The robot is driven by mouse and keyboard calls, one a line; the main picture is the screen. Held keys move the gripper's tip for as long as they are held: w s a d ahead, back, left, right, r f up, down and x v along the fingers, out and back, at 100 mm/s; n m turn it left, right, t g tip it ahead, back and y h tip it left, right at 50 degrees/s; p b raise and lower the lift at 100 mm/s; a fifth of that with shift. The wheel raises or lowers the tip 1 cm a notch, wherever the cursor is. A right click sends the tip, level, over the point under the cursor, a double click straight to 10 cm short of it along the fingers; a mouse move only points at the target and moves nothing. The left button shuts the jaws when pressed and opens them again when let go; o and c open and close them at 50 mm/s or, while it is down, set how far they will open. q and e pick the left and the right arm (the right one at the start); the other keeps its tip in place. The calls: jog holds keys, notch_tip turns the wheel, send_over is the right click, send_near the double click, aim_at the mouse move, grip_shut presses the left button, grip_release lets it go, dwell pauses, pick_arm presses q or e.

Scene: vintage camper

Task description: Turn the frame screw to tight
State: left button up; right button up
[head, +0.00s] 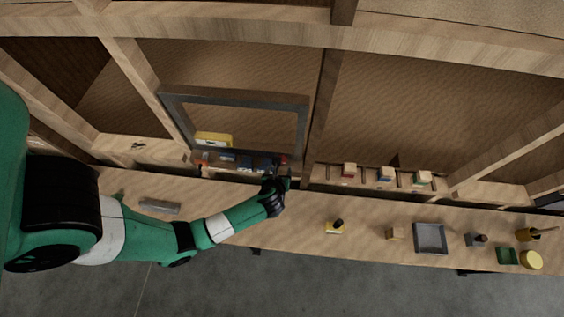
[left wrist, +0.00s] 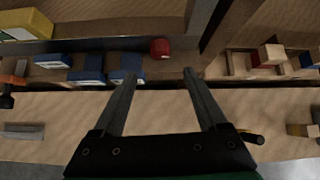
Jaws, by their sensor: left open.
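The grey frame (head: 306,125) stands against the wooden wall at the back of the bench. A red knob, which looks like the frame screw (head: 284,160), sits at its lower right corner. In the left wrist view the red knob (left wrist: 160,47) lies just beyond my fingertips, slightly left of the midline between them. Its turn position cannot be read. My left gripper (head: 284,179) is open and empty, just in front of that corner and apart from the knob; its two fingers show in the left wrist view (left wrist: 160,73). My right gripper is not in view.
A slotted wooden rack (head: 372,181) with small blocks is to the right. A grey bar (head: 160,207), a yellow-and-black item (head: 335,227) and a grey tray (head: 430,226) lie on the bench.

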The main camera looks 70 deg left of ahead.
pick_arm(q)
jog(key=b+x, duration=0.2)
jog(key=x, duration=0.7)
jog(key=shift+w+a+f, duration=0.1)
jog(key=shift+f, duration=0.1)
